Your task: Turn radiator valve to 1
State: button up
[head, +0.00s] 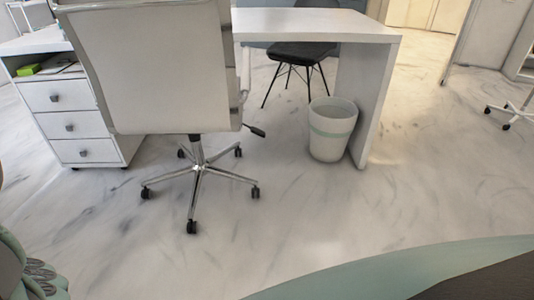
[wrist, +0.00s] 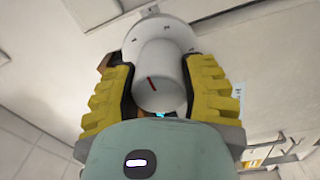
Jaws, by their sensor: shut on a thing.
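In the wrist view, a white radiator valve knob (wrist: 158,75) stands between the two yellow ribbed fingers of my gripper (wrist: 158,92). The head view does not show the valve.
In the head view, a white swivel chair (head: 155,70) stands before a white desk (head: 320,25) with a drawer unit (head: 80,125). A white waste bin (head: 331,128) and a dark chair (head: 300,54) are by the desk. The marbled floor (head: 330,215) in front is clear.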

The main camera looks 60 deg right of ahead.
jog(key=n+b, duration=0.4)
jog(key=shift+f, duration=0.25)
jog(key=shift+r+n+b, duration=0.1)
jog(key=shift+n+b, duration=0.7)
jog(key=shift+n, duration=0.1)
jog(key=o, duration=1.2)
jog(key=shift+r, duration=0.1)
jog(key=shift+o, duration=0.2)
jog(key=v, duration=1.2)
jog(key=shift+r, duration=0.1)
